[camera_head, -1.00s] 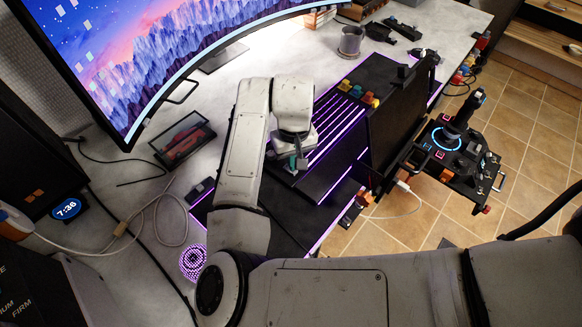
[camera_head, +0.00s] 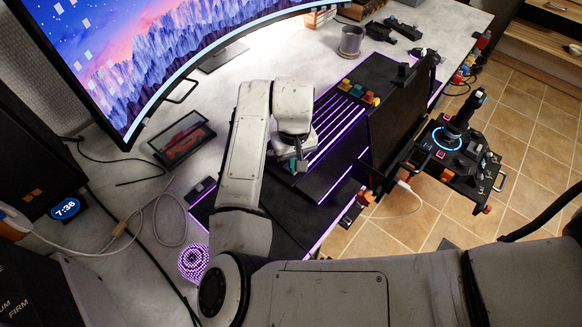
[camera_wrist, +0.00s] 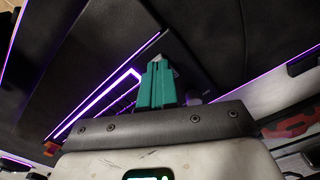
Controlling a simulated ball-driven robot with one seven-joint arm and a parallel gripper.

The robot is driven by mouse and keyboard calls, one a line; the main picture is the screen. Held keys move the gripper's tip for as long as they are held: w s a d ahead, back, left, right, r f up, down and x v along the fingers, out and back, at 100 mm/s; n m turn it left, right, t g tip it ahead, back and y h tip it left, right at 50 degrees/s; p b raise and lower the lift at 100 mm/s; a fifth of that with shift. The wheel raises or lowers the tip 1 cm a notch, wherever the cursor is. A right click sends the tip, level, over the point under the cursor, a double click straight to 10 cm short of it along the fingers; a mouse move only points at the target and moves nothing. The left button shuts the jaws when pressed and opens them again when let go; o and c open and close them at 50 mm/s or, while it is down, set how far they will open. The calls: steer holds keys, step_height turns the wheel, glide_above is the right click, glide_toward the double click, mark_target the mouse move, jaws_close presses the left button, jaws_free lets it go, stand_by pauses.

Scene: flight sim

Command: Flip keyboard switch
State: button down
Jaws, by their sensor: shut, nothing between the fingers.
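The black keyboard panel (camera_head: 330,172) with purple light strips lies on the grey desk, under and to the right of my arm in the head view. Its dark surface (camera_wrist: 215,45) and purple strips fill much of the wrist view. My gripper (camera_head: 297,166) is low over the panel's left part. In the wrist view its teal fingers (camera_wrist: 157,82) are together and empty. A small pale tip shows just beyond the fingers, and I cannot tell whether it is the switch or whether they touch it.
Coloured buttons (camera_head: 358,91) line the panel's far end. A dark upright screen (camera_head: 395,120) and a joystick unit (camera_head: 455,140) stand right of the panel.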

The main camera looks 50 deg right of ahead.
steer(key=shift+f, duration=0.5)
steer(key=shift+r, duration=0.1)
step_height(320, 180, up, 7)
steer(key=p, duration=0.6)
steer(key=shift+p, duration=0.35)
stand_by(0.6)
